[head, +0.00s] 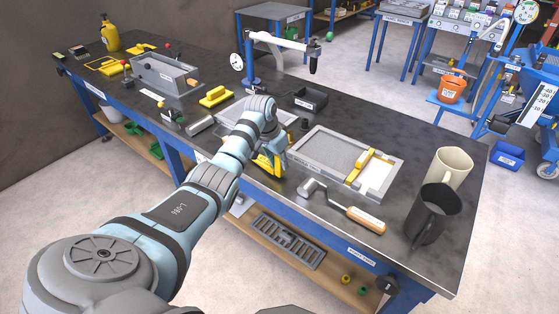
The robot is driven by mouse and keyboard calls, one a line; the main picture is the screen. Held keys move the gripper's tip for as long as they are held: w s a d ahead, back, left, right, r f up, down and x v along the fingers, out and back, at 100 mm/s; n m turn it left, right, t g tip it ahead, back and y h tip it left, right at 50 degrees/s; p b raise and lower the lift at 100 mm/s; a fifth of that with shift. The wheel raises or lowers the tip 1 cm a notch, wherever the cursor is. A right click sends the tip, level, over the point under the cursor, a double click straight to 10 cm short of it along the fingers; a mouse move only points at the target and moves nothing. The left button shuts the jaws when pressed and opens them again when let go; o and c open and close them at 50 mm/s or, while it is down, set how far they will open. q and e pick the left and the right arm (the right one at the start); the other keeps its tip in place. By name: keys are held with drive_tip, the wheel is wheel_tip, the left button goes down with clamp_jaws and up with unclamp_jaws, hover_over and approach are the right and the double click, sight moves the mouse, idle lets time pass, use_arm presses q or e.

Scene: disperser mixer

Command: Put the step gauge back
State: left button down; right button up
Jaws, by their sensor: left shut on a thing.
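My left gripper (272,150) reaches in over the middle of the workbench (330,105). It is shut on a yellow piece with dark marks, which I take to be the step gauge (266,166). The piece shows below the fingers, at the front edge of the bench; the gripper and wrist hide part of it. I cannot tell whether it touches the bench. A grey-framed tray (316,146) lies just right of the gripper, with a yellow and cream bar (365,166) across its white plate. My right gripper is not in view.
Behind the gripper are a dark open box (311,100) and a stand with a white arm (280,42). A yellow block (215,96) and grey trough (165,74) lie left.

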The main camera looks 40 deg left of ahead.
use_arm(q)
drive_tip(key=shift+f, duration=0.7)
drive_tip(key=c, duration=1.3)
unclamp_jaws()
